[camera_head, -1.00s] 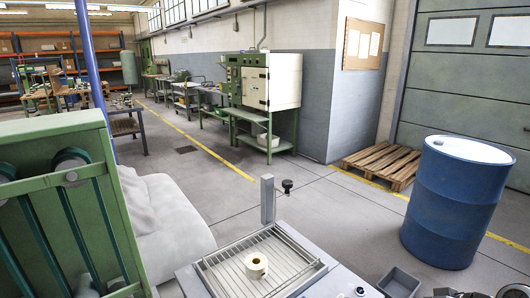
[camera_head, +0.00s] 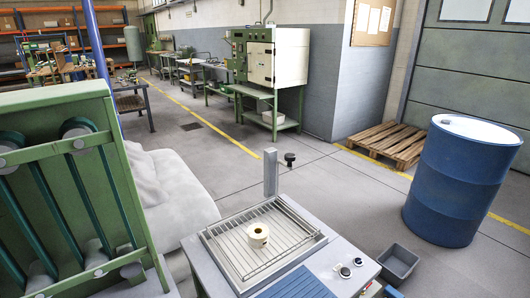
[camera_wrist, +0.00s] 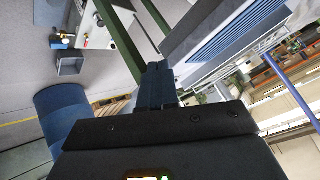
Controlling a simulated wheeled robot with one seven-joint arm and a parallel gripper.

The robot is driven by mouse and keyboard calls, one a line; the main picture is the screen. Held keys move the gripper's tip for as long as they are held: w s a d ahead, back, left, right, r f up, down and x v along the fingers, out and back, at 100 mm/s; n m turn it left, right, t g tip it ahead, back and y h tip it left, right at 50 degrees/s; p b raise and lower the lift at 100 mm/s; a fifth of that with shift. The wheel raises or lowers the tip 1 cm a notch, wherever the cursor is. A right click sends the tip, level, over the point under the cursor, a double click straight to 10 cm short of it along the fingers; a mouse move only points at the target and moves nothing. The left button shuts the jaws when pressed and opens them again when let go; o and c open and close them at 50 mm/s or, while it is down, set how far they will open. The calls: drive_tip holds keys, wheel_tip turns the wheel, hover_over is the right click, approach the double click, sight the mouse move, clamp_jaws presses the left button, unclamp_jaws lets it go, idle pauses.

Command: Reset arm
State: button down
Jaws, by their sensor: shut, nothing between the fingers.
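My gripper (camera_wrist: 157,84) shows in the wrist view, its dark fingers together with nothing between them. It is seen from its tilted wrist camera and touches nothing that I can see. My gripper is not in the head view. In the head view, a roll of tape (camera_head: 257,235) lies on a wire rack (camera_head: 232,262) on a grey bench (camera_head: 345,262).
A blue drum (camera_head: 455,185) stands at the right, with a grey bin (camera_head: 398,262) on the floor beside the bench. A green machine frame (camera_head: 60,110) fills the left. A wooden pallet (camera_head: 388,143) lies by the wall. The floor in the middle is clear.

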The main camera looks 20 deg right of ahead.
drive_tip(key=s+a+r+t+h, duration=0.25)
drive_tip(key=s+a, duration=0.55)
drive_tip(key=s, duration=0.5)
drive_tip(key=s+a+r+n+t, duration=0.1)
drive_tip(key=s+r+n, duration=0.1)
drive_tip(key=s+r, duration=0.3)
drive_tip(key=s+a+r+n+t+y+b, duration=0.1)
drive_tip(key=s+a+r+n+t, duration=0.1)
drive_tip(key=s+r, duration=0.3)
wheel_tip(320, 180, up, 4)
drive_tip(key=shift+s+n, duration=0.4)
